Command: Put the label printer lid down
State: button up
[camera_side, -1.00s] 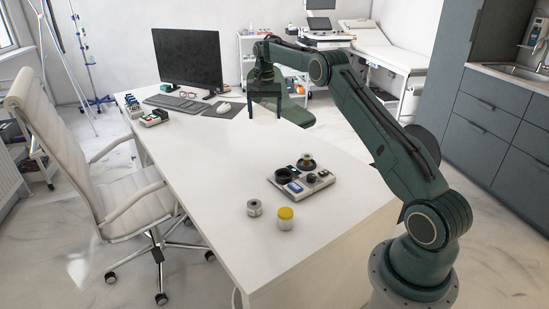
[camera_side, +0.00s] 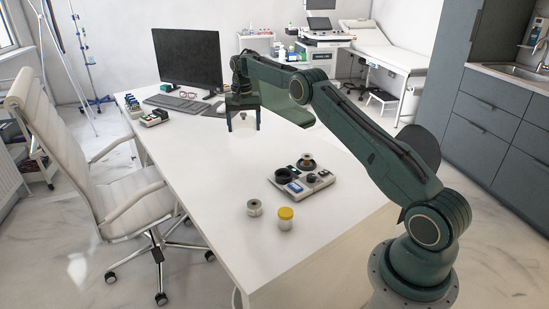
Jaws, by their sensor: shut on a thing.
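My gripper (camera_side: 243,127) is over the far half of the white desk (camera_side: 215,190), in front of the monitor, with its fingers pointing down. It is shut on a small pale thing (camera_side: 243,121) between its fingers. The thing is too small and too close in colour to the desk for me to tell whether it is the label printer lid. I cannot make out the label printer itself for certain, nor whether the held thing touches the desk.
A grey tray (camera_side: 318,186) with dark round parts stands mid-desk. A metal tin (camera_side: 254,208) and a yellow-capped jar (camera_side: 286,218) stand in front of it. The monitor (camera_side: 188,58), keyboard (camera_side: 178,103) and small boxes (camera_side: 153,118) are at the far left. The desk's left middle is clear.

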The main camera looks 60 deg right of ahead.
aim_at(247, 175)
notch_tip(247, 175, down, 18)
jog(key=shift+r, duration=0.25)
dwell(0.6)
jog(key=shift+f, duration=0.1)
jog(key=o, duration=1)
jog(key=shift+c, duration=0.2)
notch_tip(247, 175, up, 12)
dwell(0.4)
jog(key=shift+r, duration=0.2)
